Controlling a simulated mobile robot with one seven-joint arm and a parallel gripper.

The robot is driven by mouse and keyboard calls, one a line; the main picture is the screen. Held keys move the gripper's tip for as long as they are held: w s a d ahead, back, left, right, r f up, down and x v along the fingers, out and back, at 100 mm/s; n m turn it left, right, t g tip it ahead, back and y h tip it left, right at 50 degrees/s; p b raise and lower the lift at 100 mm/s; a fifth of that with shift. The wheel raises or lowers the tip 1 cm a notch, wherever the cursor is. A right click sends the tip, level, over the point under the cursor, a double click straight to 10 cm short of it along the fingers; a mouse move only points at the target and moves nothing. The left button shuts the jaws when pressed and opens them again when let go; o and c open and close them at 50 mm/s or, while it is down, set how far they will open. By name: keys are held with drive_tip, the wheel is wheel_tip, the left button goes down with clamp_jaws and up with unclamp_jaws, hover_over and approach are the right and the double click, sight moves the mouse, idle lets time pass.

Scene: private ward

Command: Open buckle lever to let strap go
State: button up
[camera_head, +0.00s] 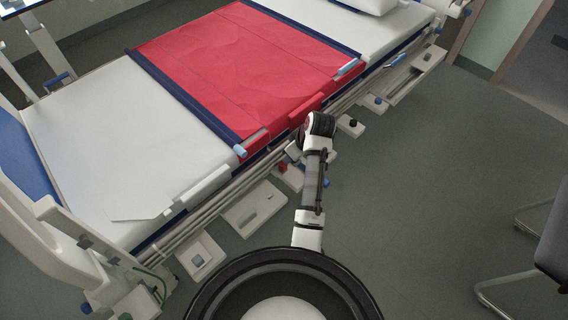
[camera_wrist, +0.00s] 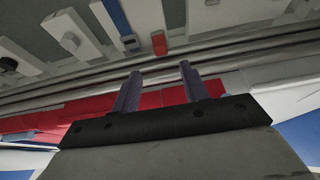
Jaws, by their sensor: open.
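A red sheet (camera_head: 245,60) with dark blue edge bands lies across the bed and hangs over its near side. My arm reaches to that side, and my gripper is mostly hidden behind the arm in the head view. In the wrist view my gripper (camera_wrist: 160,88) is open, its two dark fingers apart with nothing between them. Red material (camera_wrist: 75,112) shows behind the fingers, with grey side rails (camera_wrist: 235,58) beyond. A small red part (camera_wrist: 159,43) on a pale plate lies past the fingertips; it may be the red part (camera_head: 282,168) beside my arm. I cannot tell which part is the buckle lever.
The bed (camera_head: 85,145) fills the left and centre. Pale panels (camera_head: 255,207) with cut-outs and small knobs project along its near side. A dark chair (camera_head: 552,240) stands at far right. The grey floor between is clear.

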sight(284, 165)
drive_tip(key=x, duration=1.1)
drive_tip(key=shift+w+a+f+p, duration=0.1)
drive_tip(key=shift+w+f+p, duration=0.05)
drive_tip(key=shift+f+p, duration=0.2)
clamp_jaws()
